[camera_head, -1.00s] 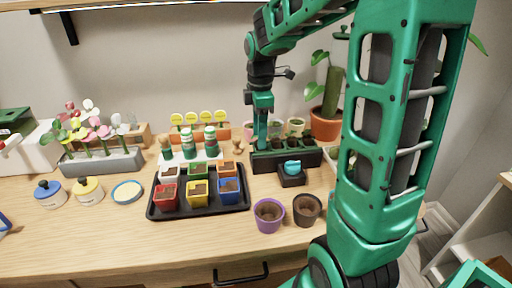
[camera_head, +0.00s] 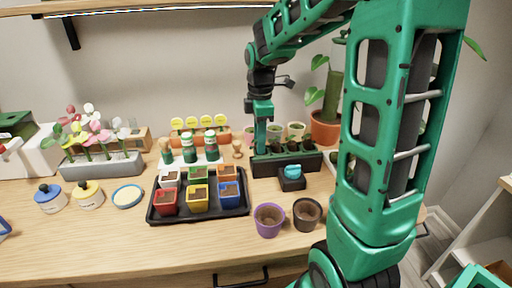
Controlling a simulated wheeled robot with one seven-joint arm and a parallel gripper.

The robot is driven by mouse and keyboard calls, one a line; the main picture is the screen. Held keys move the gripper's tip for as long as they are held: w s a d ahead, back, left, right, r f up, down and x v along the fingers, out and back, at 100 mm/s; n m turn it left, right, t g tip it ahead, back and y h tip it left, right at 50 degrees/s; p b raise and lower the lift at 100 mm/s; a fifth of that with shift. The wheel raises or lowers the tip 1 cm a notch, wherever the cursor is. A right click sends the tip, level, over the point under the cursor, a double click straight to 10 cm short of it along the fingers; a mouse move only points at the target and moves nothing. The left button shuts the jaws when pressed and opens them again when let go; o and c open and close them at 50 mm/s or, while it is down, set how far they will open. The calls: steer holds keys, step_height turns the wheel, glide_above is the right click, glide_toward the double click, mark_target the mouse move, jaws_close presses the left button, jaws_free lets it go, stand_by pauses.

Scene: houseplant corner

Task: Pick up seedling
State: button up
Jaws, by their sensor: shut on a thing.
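My gripper (camera_head: 261,148) is green and points straight down at the left end of a long dark planter (camera_head: 303,165) at the back of the table. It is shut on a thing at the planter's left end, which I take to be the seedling. The seedling is too small and too hidden behind the fingers to make out. The rest of the planter shows several dark round spots in a row along its top.
A black tray (camera_head: 241,210) with several colored square pots lies front left. A purple pot (camera_head: 269,219) and a brown pot (camera_head: 307,214) stand at the front. A small black block with a teal top (camera_head: 292,172) sits before the planter. A terracotta plant pot (camera_head: 325,130) stands behind.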

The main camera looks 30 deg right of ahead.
steer(key=shift+w+r, duration=0.1)
steer(key=shift+r, duration=0.1)
steer(key=shift+r, duration=0.6)
step_height(320, 180, up, 2)
steer(key=shift+r, duration=0.2)
steer(key=s+a+r, duration=0.2)
steer(key=a, duration=0.1)
steer(key=s+a+r, duration=0.1)
steer(key=a+r, duration=0.1)
steer(key=a, duration=0.2)
steer(key=s+a+r, duration=0.2)
steer(key=a+r, duration=0.1)
steer(key=shift+s+a, duration=0.15)
steer(key=shift+s, duration=0.2)
steer(key=shift+s, duration=0.1)
